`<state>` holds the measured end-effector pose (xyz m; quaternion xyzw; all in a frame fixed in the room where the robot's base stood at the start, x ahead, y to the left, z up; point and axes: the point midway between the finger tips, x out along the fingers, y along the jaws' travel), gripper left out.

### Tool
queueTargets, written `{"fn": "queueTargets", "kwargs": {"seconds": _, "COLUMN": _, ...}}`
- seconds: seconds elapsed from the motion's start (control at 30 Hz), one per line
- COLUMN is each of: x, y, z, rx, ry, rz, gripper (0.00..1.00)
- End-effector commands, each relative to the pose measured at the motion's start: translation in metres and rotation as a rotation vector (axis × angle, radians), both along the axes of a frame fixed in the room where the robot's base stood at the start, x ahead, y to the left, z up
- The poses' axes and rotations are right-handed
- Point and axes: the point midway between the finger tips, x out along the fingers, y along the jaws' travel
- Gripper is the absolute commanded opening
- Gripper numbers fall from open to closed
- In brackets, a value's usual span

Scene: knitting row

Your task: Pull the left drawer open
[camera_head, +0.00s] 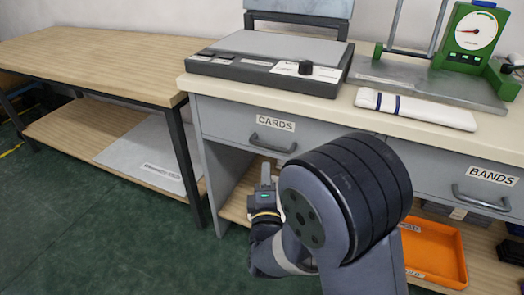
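The left drawer (232,122) has a grey front with a "CARDS" label and looks closed, its front in line with the cabinet face. Its dark bar handle (272,145) runs across the front below the label. My gripper (266,174) is below and slightly left of the handle in the picture, in front of the open space under the drawer. Its fingers point up and appear apart from the handle. The fingers overlap from this side, so their opening does not show. My arm covers the right part of the drawer front.
The right drawer (440,172), labelled "BANDS", has its own handle (481,197). A grey machine (262,75), a white wrapped bundle (416,109) and a green dial gauge (473,35) stand on the worktop. An orange tray (435,252) is below. A wooden table (95,62) stands left; green floor is clear in front.

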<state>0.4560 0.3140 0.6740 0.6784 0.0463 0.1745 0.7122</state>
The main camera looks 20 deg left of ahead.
Motion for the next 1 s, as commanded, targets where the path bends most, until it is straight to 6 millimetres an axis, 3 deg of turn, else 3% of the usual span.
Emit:
{"fn": "queueTargets", "kwargs": {"seconds": 0.5, "x": 0.082, "y": 0.026, "z": 0.015, "rx": 0.003, "ry": 0.001, "rz": -0.001, "gripper": 0.22}}
{"fn": "queueTargets", "kwargs": {"seconds": 0.7, "x": 0.094, "y": 0.03, "z": 0.018, "rx": 0.002, "ry": 0.001, "rz": -0.001, "gripper": 0.22}}
{"fn": "queueTargets", "kwargs": {"seconds": 1.0, "x": 0.095, "y": 0.03, "z": 0.018, "rx": 0.001, "ry": 0.003, "rz": 0.0, "gripper": 0.2}}
